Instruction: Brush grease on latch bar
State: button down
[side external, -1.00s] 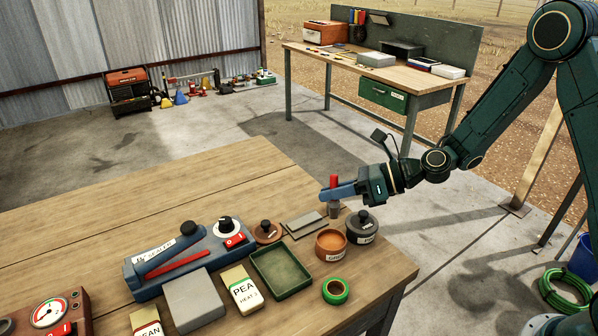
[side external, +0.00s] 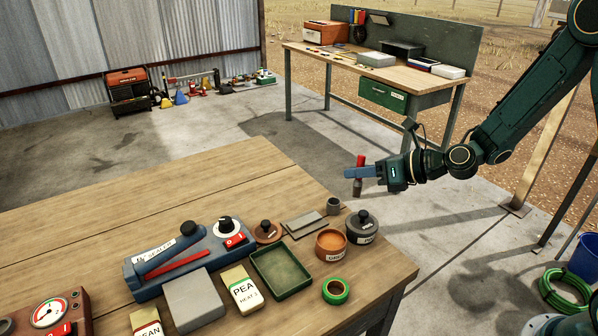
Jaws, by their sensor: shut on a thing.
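My gripper (side external: 362,173) is shut on a brush (side external: 361,160). The brush has a red upper end and a grey lower end, and hangs roughly upright, clear of the bench top near its right edge. A small grey cup (side external: 333,207) stands empty-looking on the bench to its lower left. An orange-brown pot (side external: 331,252) with a partly readable label starting "GR" stands open, with orange content. A round brown lid with a knob (side external: 267,233) lies left of it. A flat grey metal piece (side external: 304,223), possibly the latch bar, lies between lid and cup.
A dark lidded pot (side external: 362,232) stands right of the orange-brown pot. A green tray (side external: 281,273), a green tape ring (side external: 336,291), a seed packet (side external: 241,290) and a blue sealer (side external: 178,260) crowd the front. The bench's back left (side external: 170,195) is clear.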

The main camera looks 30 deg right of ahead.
jog(key=d+m+h, duration=0.1)
jog(key=d+r+t+h, duration=0.1)
jog(key=d, duration=0.1)
jog(key=d+m+h, duration=0.1)
jog(key=d, duration=0.1)
jog(key=shift+s+r+m+t, duration=0.2)
jog(key=shift+s+m+t, duration=0.1)
jog(key=shift+t, duration=0.1)
jog(key=s+a+f+n+g+y, duration=0.1)
jog(key=a+f+n+g+y, duration=0.2)
jog(key=a+n+y, duration=0.5)
jog(key=shift+s+a+f+n+g, duration=0.25)
jog(key=shift+a+n+g, duration=0.65)
jog(key=shift+a+n, duration=1.45)
jog(key=shift+s+a+m, duration=0.1)
jog(key=shift+a+m, duration=0.25)
jog(key=shift+m, duration=0.1)
jog(key=shift+f, duration=2.9)
jog(key=shift+f, duration=0.55)
